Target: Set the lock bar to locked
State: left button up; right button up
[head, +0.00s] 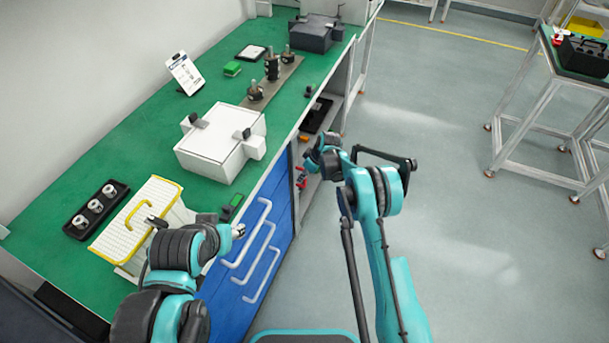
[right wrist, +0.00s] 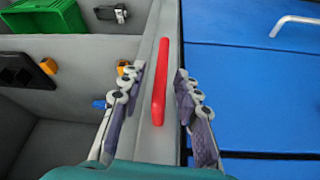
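A long red bar (right wrist: 160,82), which looks like the lock bar, stands along the grey edge beside the blue drawer fronts in the right wrist view. My right gripper (right wrist: 158,82) is open, with one finger on each side of the bar and visible gaps to both. In the head view the red bar (head: 301,177) shows small at the right side of the blue drawer cabinet (head: 243,262), with my right arm close to it. My left gripper (head: 238,231) is near the front edge of the green bench; its fingers are too small to read.
A white lidded box (head: 220,145), a yellow-rimmed white basket (head: 125,235) and a black tray (head: 97,208) stand on the bench. Open shelf bins with a green crate (right wrist: 42,40) lie left of the bar.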

grip_shut()
jog(key=shift+s+a+f, duration=0.1)
jog(key=shift+s+a, duration=0.25)
jog(key=shift+s, duration=0.45)
jog(key=shift+s+a, duration=0.35)
jog(key=shift+s, duration=0.45)
jog(key=shift+o, duration=0.7)
grip_release()
jog(key=v, duration=1.2)
jog(key=shift+s, duration=0.1)
